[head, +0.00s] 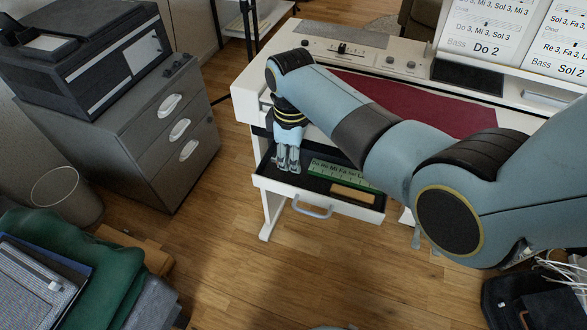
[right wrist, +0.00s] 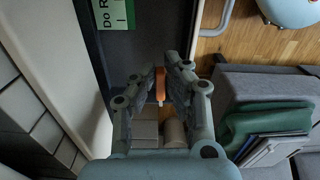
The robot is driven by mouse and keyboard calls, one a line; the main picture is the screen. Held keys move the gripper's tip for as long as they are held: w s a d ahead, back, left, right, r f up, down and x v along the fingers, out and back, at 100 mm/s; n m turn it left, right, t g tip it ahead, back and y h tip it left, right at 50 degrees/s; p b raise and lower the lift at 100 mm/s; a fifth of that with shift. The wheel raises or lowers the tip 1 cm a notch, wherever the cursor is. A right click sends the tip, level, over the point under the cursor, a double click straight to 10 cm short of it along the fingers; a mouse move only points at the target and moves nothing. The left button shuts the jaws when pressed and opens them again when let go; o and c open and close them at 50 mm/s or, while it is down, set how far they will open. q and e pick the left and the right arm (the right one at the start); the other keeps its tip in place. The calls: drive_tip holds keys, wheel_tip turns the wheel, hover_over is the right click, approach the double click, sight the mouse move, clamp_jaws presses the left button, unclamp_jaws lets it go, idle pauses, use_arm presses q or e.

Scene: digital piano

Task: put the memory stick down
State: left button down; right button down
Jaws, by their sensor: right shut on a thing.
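My right gripper (head: 288,163) reaches down over the left part of the open piano drawer (head: 275,184). In the right wrist view the fingers (right wrist: 160,80) are shut on a small orange piece, the memory stick (right wrist: 160,88), which shows between the fingertips. The stick is hidden in the head view. I cannot tell whether it touches the drawer floor. A green note strip (head: 335,176) lies in the drawer, right of the gripper; part of it also shows in the right wrist view (right wrist: 113,14). My left gripper is not in view.
The drawer has a raised white front with a grey handle (head: 312,209). A tan flat piece (head: 353,195) lies at its right. The white digital piano (head: 345,45) stands behind. A grey cabinet (head: 150,130) with a printer (head: 85,55) stands left, with wooden floor between.

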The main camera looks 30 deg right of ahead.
sight(292, 182)
drive_tip(key=shift+s+f+b, duration=0.1)
drive_tip(key=shift+f+b, duration=0.45)
drive_tip(key=shift+f, duration=1.15)
drive_tip(key=shift+f, duration=0.6)
drive_tip(key=c, duration=1.7)
unclamp_jaws()
drive_tip(key=shift+o, duration=0.2)
wheel_tip(292, 182, up, 12)
drive_tip(key=p, duration=0.3)
drive_tip(key=shift+p, duration=0.4)
drive_tip(key=shift+r, duration=0.65)
